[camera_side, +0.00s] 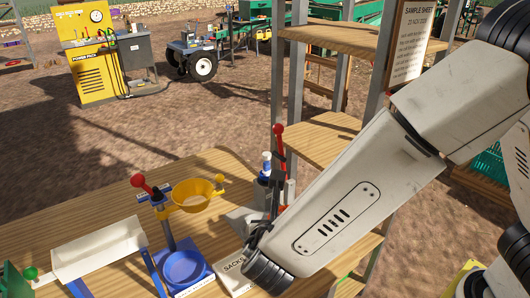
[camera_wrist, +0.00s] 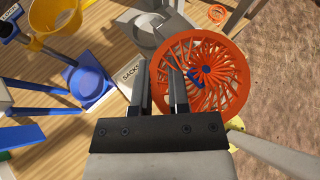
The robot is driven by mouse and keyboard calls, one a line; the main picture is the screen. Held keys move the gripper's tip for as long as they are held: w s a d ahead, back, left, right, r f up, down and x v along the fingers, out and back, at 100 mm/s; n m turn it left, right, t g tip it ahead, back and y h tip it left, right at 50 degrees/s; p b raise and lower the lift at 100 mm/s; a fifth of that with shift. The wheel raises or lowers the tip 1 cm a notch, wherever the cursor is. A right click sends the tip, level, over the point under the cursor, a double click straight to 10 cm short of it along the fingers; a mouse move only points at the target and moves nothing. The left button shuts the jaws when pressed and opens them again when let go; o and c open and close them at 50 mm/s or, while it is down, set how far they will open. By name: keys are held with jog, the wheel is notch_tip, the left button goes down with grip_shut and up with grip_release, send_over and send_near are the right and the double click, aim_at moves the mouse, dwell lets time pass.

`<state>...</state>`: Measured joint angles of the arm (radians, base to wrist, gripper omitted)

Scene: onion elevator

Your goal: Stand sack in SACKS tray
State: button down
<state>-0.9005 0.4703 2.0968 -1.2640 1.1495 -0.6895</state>
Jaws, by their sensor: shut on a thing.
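My gripper (camera_wrist: 160,76) is shut on the sack in the wrist view. The sack (camera_wrist: 226,108) is orange, round from above, with a net pattern and a blue piece at its middle. Its left edge lies by my fingers, and the exact grip is hard to see. The white SACKS tray (camera_wrist: 127,76) lies left of the fingers, partly covered by the sack. In the side view the SACKS tray (camera_side: 232,271) stands at the table's front beside my wrist. The sack does not show there; my arm hides that area.
A blue round-dished tray (camera_wrist: 92,84) stands left of the SACKS tray. A yellow funnel (camera_side: 196,194) and a red-knobbed lever (camera_side: 142,182) stand close behind. A grey device (camera_wrist: 146,32) is beyond the SACKS tray. A white trough (camera_side: 98,247) lies at left. The table's back left is bare.

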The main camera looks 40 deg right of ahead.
jog(key=shift+s+d+f, duration=0.3)
jog(key=shift+s+f, duration=0.05)
jog(key=shift+s, duration=0.15)
jog(key=w+a+f, duration=0.5)
jog(key=w+f, duration=0.4)
jog(key=w, duration=0.3)
jog(key=shift+w+a+f, duration=0.15)
jog(key=shift+w, duration=0.05)
jog(key=shift+w+a+f, duration=0.1)
jog(key=shift+w+f, duration=0.05)
jog(key=shift+f, duration=0.75)
jog(key=shift+w+f, duration=0.1)
jog(key=shift+f, duration=0.95)
